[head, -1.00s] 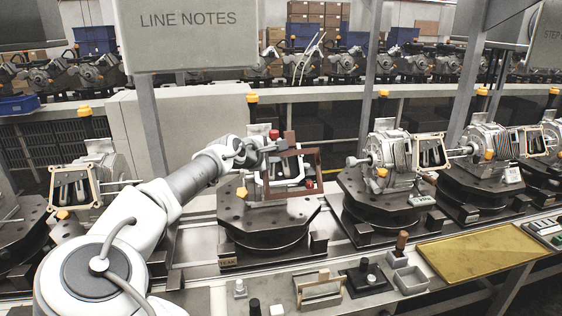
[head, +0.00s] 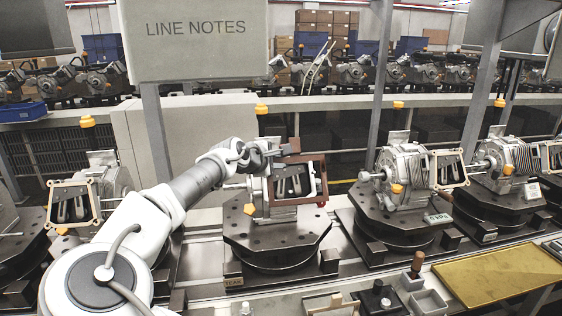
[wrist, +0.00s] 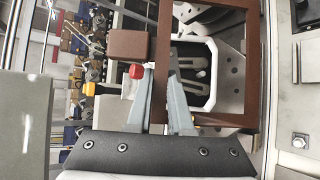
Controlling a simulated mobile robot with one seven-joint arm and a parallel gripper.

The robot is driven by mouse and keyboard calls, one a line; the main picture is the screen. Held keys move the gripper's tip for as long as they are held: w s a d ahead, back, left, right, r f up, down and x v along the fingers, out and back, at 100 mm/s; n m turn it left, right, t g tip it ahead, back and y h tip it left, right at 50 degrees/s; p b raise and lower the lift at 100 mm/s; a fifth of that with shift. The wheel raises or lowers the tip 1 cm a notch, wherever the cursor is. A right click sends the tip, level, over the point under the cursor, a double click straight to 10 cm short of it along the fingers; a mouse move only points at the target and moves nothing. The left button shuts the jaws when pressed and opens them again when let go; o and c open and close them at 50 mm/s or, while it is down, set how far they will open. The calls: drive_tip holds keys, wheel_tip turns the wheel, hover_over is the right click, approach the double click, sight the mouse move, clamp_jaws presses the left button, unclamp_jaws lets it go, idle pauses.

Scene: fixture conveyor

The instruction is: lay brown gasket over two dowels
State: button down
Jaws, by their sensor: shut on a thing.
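The brown gasket (head: 324,181) is a thin rectangular frame with a square tab (head: 292,146). It stands upright in front of the open face of the grey housing (head: 295,184) on the middle turntable. My gripper (wrist: 158,88) is shut on one long side of the gasket (wrist: 252,62), near the tab. Through the frame, the wrist view shows the housing's white rim (wrist: 211,75). A red-tipped pin (wrist: 136,71), likely one dowel, shows beside my finger, outside the frame bar. The other dowel is not clear. I cannot tell whether the gasket touches the housing.
Similar housings with pale gaskets stand on turntables at left (head: 74,203) and right (head: 449,168). A yellow tray (head: 497,275) and small bins (head: 428,304) lie along the front bench. A "LINE NOTES" board (head: 197,40) hangs behind my arm.

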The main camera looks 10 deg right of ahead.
drive_tip(key=shift+r, duration=0.1)
drive_tip(key=w+f+p, duration=0.1)
drive_tip(key=w+f, duration=0.2)
drive_tip(key=w, duration=0.3)
drive_tip(key=shift+f, duration=0.4)
drive_tip(key=shift+w, duration=0.2)
idle(0.5)
drive_tip(key=shift+w+a+f, duration=0.1)
drive_tip(key=shift+w, duration=0.1)
idle(0.8)
drive_tip(key=shift+w+f, duration=0.4)
drive_tip(key=shift+w, duration=0.35)
drive_tip(key=shift+w+f, duration=0.1)
drive_tip(key=shift+f, duration=0.3)
idle(4.1)
